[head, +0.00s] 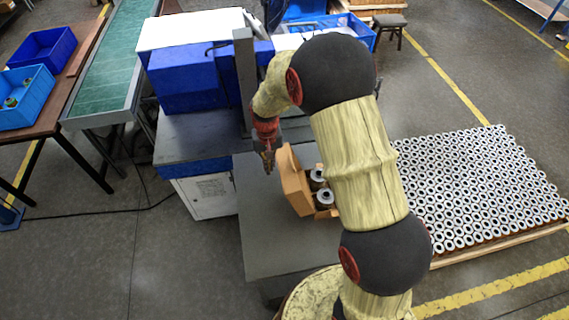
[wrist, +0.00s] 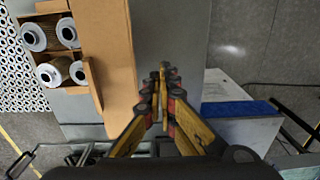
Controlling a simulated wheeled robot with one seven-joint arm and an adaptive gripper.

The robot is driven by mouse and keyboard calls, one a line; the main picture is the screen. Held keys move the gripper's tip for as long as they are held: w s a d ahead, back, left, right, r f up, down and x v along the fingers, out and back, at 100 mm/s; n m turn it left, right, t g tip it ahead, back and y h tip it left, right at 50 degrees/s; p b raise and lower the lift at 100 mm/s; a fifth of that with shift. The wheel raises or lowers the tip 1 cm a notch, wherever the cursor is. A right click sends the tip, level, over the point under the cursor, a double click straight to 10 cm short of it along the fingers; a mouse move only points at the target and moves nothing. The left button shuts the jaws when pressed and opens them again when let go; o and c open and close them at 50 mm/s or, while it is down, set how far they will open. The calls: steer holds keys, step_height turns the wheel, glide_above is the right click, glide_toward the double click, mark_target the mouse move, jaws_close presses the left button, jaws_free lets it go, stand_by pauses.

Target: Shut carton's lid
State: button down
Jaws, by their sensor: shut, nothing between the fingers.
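The open carton (head: 301,201) stands on the grey table, partly hidden behind my arm in the head view. Filter cartridges (head: 325,198) stand inside it; they also show in the wrist view (wrist: 58,72). Its cardboard lid (head: 291,180) stands raised on the carton's left side. In the wrist view the lid (wrist: 108,60) is a broad tan panel left of my fingers. My gripper (head: 268,166) is shut and empty, just left of the lid on its outer side. In the wrist view my fingertips (wrist: 161,68) are together; I cannot tell whether they touch the lid.
The grey tabletop (head: 262,240) is bare in front of the carton. A blue and white machine (head: 190,80) with an upright grey post stands behind my gripper. A pallet of many cartridges (head: 480,190) lies to the right.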

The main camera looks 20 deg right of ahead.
mark_target(287, 167)
steer(key=shift+f, duration=0.15)
steer(key=shift+f+b, duration=1.45)
steer(key=shift+f, duration=0.65)
steer(key=shift+d, duration=0.15)
steer(key=shift+s+d+r, duration=0.1)
steer(key=shift+s+d, duration=0.1)
steer(key=shift+d, duration=0.6)
steer(key=shift+s+d+r, duration=0.1)
steer(key=shift+s+d, duration=0.05)
steer(key=shift+d, duration=0.6)
steer(key=shift+s+d+r+p, duration=0.15)
steer(key=shift+d+r+p, duration=0.1)
steer(key=shift+d+r, duration=0.25)
steer(key=shift+s+d+r+p, duration=0.1)
steer(key=shift+d+r+p, duration=0.15)
steer(key=shift+d, duration=0.45)
steer(key=shift+d+r, duration=0.15)
steer(key=shift+d, duration=0.05)
